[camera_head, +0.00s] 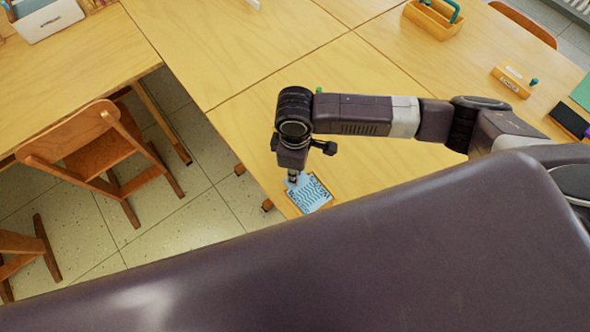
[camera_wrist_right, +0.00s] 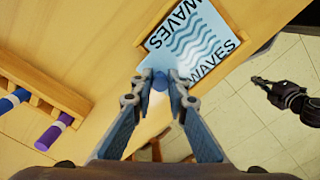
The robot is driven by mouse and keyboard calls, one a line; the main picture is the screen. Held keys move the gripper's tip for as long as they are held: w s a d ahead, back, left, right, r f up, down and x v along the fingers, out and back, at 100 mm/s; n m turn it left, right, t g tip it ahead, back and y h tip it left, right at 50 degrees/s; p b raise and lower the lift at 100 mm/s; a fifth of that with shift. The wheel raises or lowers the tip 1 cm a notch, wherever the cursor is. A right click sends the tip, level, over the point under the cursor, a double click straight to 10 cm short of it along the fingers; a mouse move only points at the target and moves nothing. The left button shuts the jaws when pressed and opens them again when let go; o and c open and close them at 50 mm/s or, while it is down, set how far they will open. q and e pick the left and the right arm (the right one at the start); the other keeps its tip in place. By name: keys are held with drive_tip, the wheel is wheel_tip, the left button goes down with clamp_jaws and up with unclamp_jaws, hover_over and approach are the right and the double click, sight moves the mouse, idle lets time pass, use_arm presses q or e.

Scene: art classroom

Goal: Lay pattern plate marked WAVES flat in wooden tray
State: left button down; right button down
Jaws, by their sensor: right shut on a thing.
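The light blue pattern plate (camera_head: 312,193) printed WAVES lies over the wooden tray near the table's edge. In the right wrist view the plate (camera_wrist_right: 192,42) shows its dark wave lines and lettering, with the wooden tray's rim (camera_wrist_right: 152,22) along its sides. I cannot tell whether the plate rests fully on the tray floor. My right gripper (camera_wrist_right: 160,80) is shut on the plate's near tab, and its fingertips also show in the head view (camera_head: 292,178). A dark gripper, apparently my left (camera_wrist_right: 262,82), hangs over the floor, its jaws unclear.
A wooden rack (camera_wrist_right: 48,85) with blue and purple rolls stands on the table left of the tray. A wooden caddy (camera_head: 433,18) and a small labelled block (camera_head: 510,80) are farther back. A chair (camera_head: 90,150) stands left of the table. The tabletop (camera_head: 250,110) around is mostly clear.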

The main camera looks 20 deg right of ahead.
drive_tip(key=p, duration=0.3)
drive_tip(key=shift+f, duration=0.25)
idle(2.9)
drive_tip(key=c, duration=1.8)
unclamp_jaws()
drive_tip(key=shift+o, duration=0.2)
drive_tip(key=shift+o, duration=0.9)
drive_tip(key=shift+r+p, duration=3)
drive_tip(key=shift+p, duration=0.5)
drive_tip(key=shift+s, duration=0.1)
drive_tip(key=shift+f, duration=0.1)
